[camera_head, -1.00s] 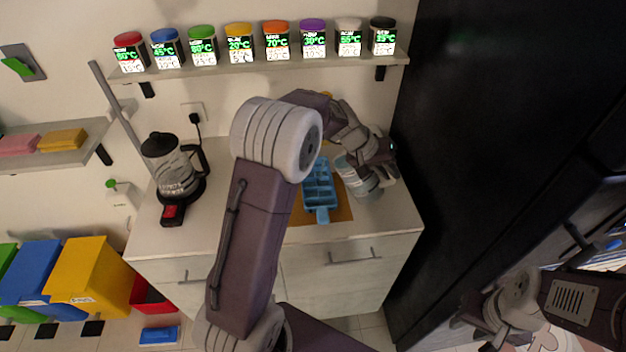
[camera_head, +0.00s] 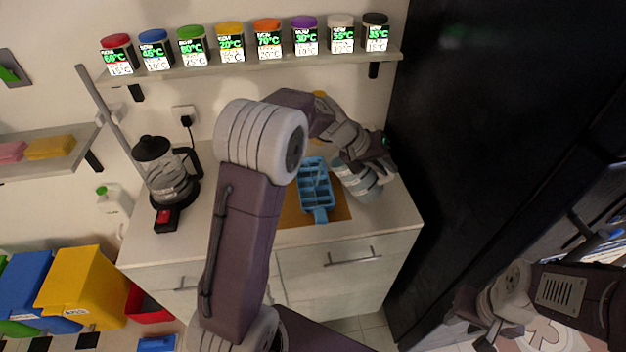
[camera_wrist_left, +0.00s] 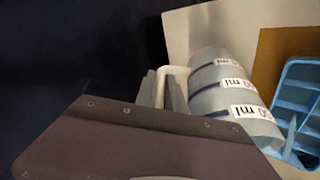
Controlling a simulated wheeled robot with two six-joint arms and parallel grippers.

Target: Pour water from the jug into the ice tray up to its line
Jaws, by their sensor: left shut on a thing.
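The jug (camera_head: 356,179) is a clear, banded container with ml labels, to the right of the blue ice tray (camera_head: 320,214) in the head view. It leans toward the tray. My left gripper (camera_head: 378,158) is shut on the jug's pale handle. The wrist view shows the jug (camera_wrist_left: 232,92) beside the tray (camera_wrist_left: 292,82), with a thin pale streak over the tray that may be water. The tray lies on an orange-brown mat (camera_head: 292,216); its line and water level cannot be made out. My right gripper (camera_head: 476,322) is low at the right, its fingers unclear.
A kettle (camera_head: 166,180) stands on the counter's left side. A shelf (camera_head: 250,67) with several labelled spice jars runs above the counter. A tall dark cabinet (camera_head: 470,110) stands close on the right. Coloured bins (camera_head: 85,285) stand at the lower left.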

